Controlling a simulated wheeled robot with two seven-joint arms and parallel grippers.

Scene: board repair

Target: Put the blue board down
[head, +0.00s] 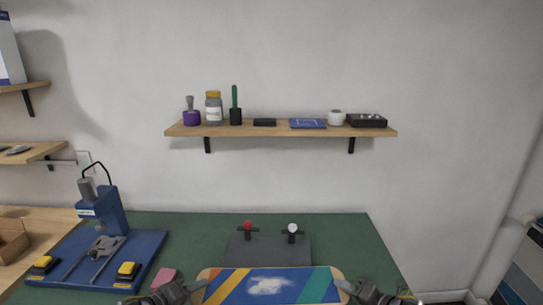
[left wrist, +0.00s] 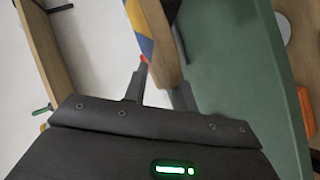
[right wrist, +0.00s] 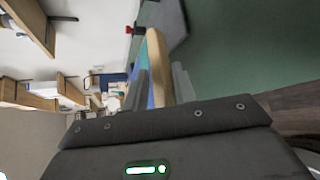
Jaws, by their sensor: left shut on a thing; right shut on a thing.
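The blue board (head: 317,288) has yellow and teal diagonal stripes, a white patch and wooden edges. It is at the bottom of the head view, tilted with its striped face towards me. My left gripper (head: 188,288) is shut on its left end, and my right gripper (head: 360,290) is shut on its right end. The left wrist view shows the board's edge (left wrist: 160,45) between the left fingers (left wrist: 160,85). The right wrist view shows the other end (right wrist: 156,65) between the right fingers (right wrist: 160,85). The board's lower part is cut off in the head view.
A grey fixture (head: 270,249) with a red and a white knob stands on the green mat (head: 190,230) behind the board. A blue press (head: 101,215) with yellow buttons is at the left. A pink block (head: 164,278) lies near my left gripper. The mat's right side is clear.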

